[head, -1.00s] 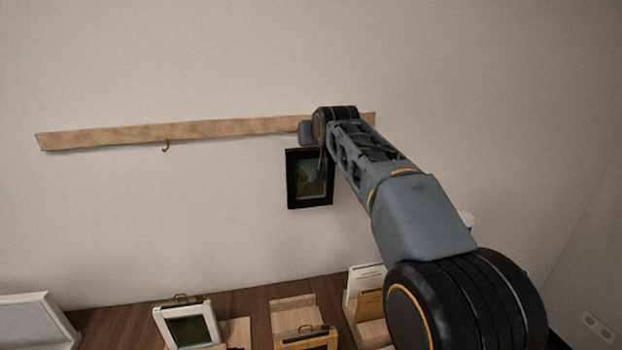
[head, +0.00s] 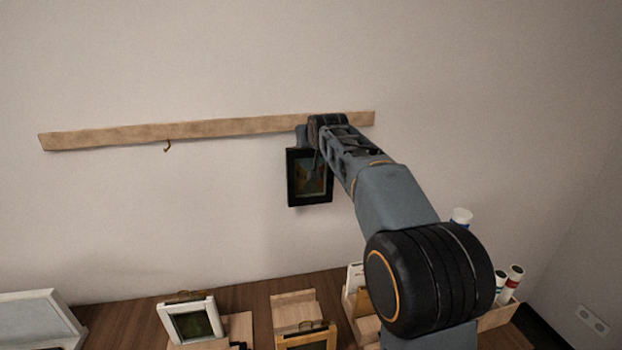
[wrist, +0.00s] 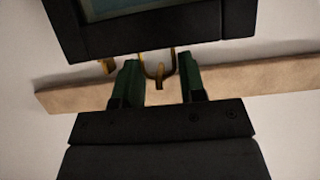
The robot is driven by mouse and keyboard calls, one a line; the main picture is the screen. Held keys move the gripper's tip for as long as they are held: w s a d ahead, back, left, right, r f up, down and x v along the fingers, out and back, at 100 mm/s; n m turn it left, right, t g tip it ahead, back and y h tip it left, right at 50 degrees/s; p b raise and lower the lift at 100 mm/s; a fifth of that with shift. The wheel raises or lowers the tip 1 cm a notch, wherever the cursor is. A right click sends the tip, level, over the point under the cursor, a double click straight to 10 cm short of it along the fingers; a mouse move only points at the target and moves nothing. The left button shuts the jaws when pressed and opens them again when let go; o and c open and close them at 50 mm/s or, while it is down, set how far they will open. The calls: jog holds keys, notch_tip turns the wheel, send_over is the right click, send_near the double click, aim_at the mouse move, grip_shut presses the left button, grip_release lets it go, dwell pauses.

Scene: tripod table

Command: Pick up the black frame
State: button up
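The black frame (head: 297,200) holds a small dark picture and hangs upright against the wall, just below the wooden rail, in the head view. In the wrist view its black edge (wrist: 150,47) fills the top of the picture. A brass ring and hook (wrist: 158,76) stand out from this edge. My gripper (wrist: 158,78) is open, with its two green fingers apart on either side of the brass ring and hook. The fingertips are close to the frame's edge; I cannot tell whether they touch it. In the head view my arm hides the fingers and the frame's upper right.
The wooden rail (head: 220,130) runs along the wall, with an empty brass hook (head: 168,146) to the left. On the brown table (head: 125,325) below stand a white frame (head: 190,320), a yellow-brown frame (head: 305,340), wooden holders and a box with white tubes (head: 510,280).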

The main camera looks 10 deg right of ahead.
grip_shut()
jog(key=shift+r, duration=0.2)
